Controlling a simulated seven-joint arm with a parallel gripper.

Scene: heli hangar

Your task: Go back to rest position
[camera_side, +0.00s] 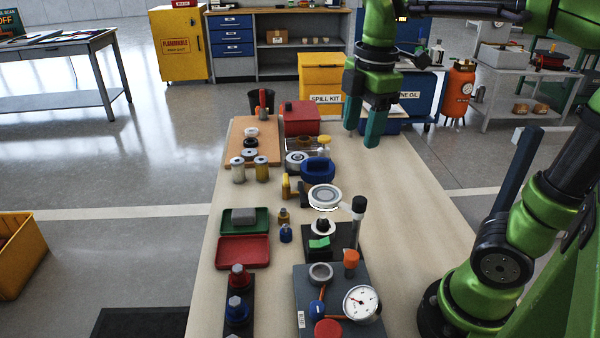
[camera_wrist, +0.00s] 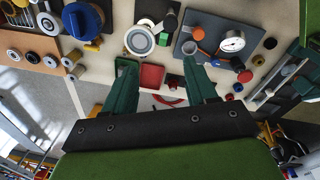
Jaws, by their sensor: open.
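My gripper (camera_side: 363,125) is green with two teal fingers. It hangs above the far right part of the workbench (camera_side: 405,190), fingers pointing down and apart. In the wrist view my gripper (camera_wrist: 160,90) shows its two fingers spread with nothing held between them. In the side view it is clear of the objects on the bench, with the blue round part (camera_side: 318,168) and the small metal tray (camera_side: 300,145) to its left.
A dark plate with a gauge (camera_side: 361,302) and an orange knob (camera_side: 351,257) lies at the near end. A green tray (camera_side: 262,222) and red tray (camera_side: 243,252) sit at left. A red box (camera_side: 300,117) stands at the far end. The bench's right strip is clear.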

